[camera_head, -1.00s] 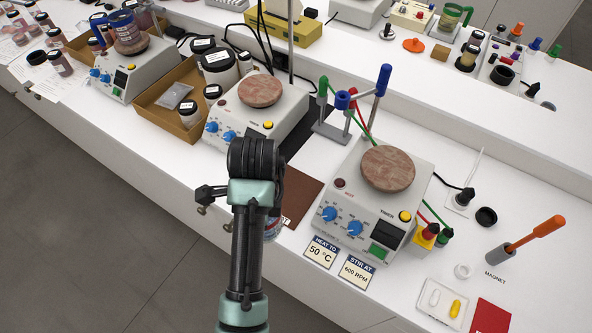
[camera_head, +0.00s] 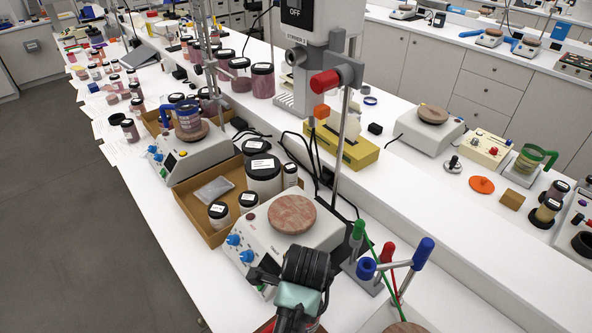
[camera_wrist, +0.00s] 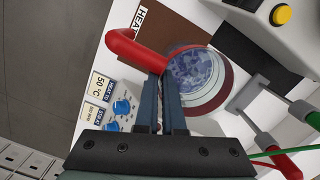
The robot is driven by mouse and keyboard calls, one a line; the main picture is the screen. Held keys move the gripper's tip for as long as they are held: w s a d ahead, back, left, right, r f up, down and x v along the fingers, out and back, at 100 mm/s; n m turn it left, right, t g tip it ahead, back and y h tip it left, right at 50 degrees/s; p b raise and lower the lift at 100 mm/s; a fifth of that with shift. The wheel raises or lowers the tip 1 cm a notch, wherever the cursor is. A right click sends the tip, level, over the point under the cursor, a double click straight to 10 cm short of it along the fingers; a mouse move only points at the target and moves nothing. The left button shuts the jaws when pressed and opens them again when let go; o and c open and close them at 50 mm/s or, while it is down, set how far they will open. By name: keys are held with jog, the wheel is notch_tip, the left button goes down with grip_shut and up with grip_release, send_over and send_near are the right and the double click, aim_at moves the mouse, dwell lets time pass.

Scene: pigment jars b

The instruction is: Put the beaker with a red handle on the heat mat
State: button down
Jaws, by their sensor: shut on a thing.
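The beaker with a red handle shows in the wrist view (camera_wrist: 192,70), with clear glass, a bluish-white patterned inside and a red band. My gripper (camera_wrist: 166,82) is shut on its red handle (camera_wrist: 130,45). The brown heat mat (camera_wrist: 185,22), with a white label reading "HEA…", lies behind the beaker and partly under it in the picture. I cannot tell whether the beaker touches the mat or hangs above it. In the head view my arm's dark wrist (camera_head: 305,268) is at the bottom, and it hides the fingers and most of the beaker.
A hotplate stirrer (camera_head: 292,214) stands just behind my wrist. A stand with green, red and blue knobs (camera_head: 386,265) is close on the right. A cardboard tray (camera_head: 196,228) with jars lies left. Another hotplate with a blue-handled beaker (camera_head: 188,118) stands farther back.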

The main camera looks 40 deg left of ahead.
jog(key=shift+f+p, duration=0.4)
jog(key=shift+f, duration=2.7)
jog(key=shift+f, duration=0.2)
jog(key=c, duration=1)
grip_release()
jog(key=r, duration=0.8)
jog(key=d+r, duration=0.1)
jog(key=r, duration=0.3)
jog(key=shift+w+d+r, duration=0.1)
jog(key=shift+w+r, duration=0.05)
jog(key=shift+r, duration=0.05)
